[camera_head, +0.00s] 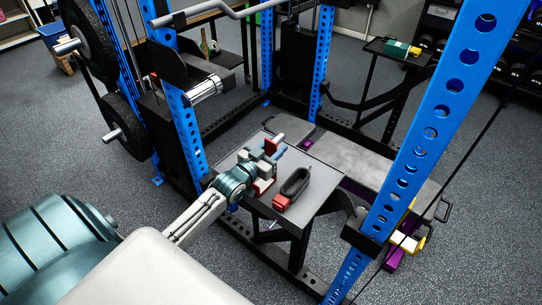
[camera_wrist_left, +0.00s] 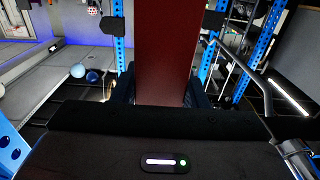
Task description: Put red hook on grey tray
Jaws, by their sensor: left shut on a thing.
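My left gripper (camera_head: 266,160) is above the left part of a small dark grey square top (camera_head: 318,184) inside the blue rack. It is shut on a red thing (camera_head: 270,147), mostly hidden by the fingers, which I take to be the red hook. In the left wrist view a dark red upright piece (camera_wrist_left: 165,55) fills the middle, close to the camera. A black loop with a red end (camera_head: 290,189) lies on the square top, right of the gripper. I cannot tell for sure which surface is the grey tray. My right gripper is not in view.
Blue rack posts (camera_head: 430,125) stand on the near right and at left. A grey bench pad (camera_head: 375,165) lies behind the square top. Black weight plates (camera_head: 88,40) hang at upper left. A small stand (camera_head: 392,52) at upper right holds a green and yellow thing.

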